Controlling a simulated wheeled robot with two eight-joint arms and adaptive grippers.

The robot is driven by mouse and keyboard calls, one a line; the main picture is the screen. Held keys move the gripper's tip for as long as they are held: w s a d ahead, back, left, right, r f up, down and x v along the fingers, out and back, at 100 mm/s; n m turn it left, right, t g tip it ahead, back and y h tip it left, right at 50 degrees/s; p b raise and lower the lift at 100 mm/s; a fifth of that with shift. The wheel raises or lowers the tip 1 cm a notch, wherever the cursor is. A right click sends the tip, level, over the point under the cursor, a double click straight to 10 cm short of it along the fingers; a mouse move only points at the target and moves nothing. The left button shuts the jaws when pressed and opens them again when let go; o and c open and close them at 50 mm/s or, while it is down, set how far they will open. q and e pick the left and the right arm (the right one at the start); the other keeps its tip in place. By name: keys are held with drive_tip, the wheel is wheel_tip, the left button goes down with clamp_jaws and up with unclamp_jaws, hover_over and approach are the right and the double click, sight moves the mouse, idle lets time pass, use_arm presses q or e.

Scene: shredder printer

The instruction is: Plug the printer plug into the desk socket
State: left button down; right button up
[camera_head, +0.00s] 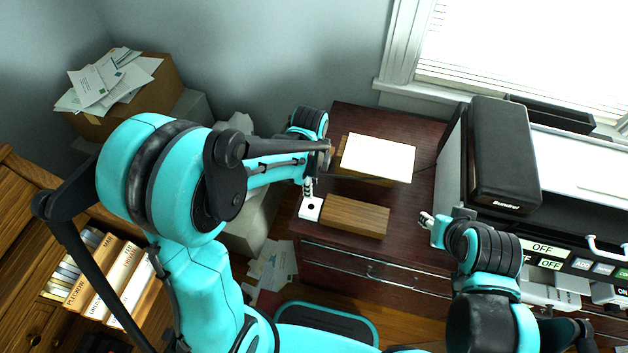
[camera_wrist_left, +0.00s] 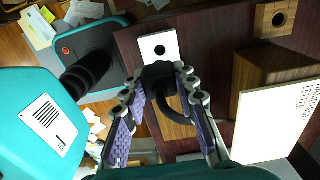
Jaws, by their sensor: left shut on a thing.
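The desk socket is a white square plate with a dark round hole. It shows at the desk's front left corner in the head view (camera_head: 311,207) and at the top middle of the left wrist view (camera_wrist_left: 159,46). My left gripper (camera_wrist_left: 160,69) is shut on the black printer plug (camera_wrist_left: 158,73), just beside the socket; a thick black cable curves away behind the plug. I cannot tell whether the plug touches the plate. In the head view my left gripper (camera_head: 309,186) hides the plug. My right gripper (camera_head: 427,220) is right of the desk's wooden block, its jaws too small to read.
On the dark red desk (camera_head: 425,135) lie a wooden block (camera_head: 345,215) and a white sheet (camera_head: 378,158) on a wooden stand. A black-topped machine (camera_head: 502,150) and a panel with OFF labels stand at the right. A box of envelopes (camera_head: 165,80) is at the left.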

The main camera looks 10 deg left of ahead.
use_arm(q)
drive_tip(key=shift+f+b, duration=2.6)
drive_tip(key=shift+f, duration=0.3)
drive_tip(key=shift+f, duration=0.15)
drive_tip(key=shift+f+b, duration=1.65)
drive_tip(key=shift+b, duration=0.05)
drive_tip(key=c, duration=1.1)
unclamp_jaws()
drive_tip(key=shift+r, duration=0.1)
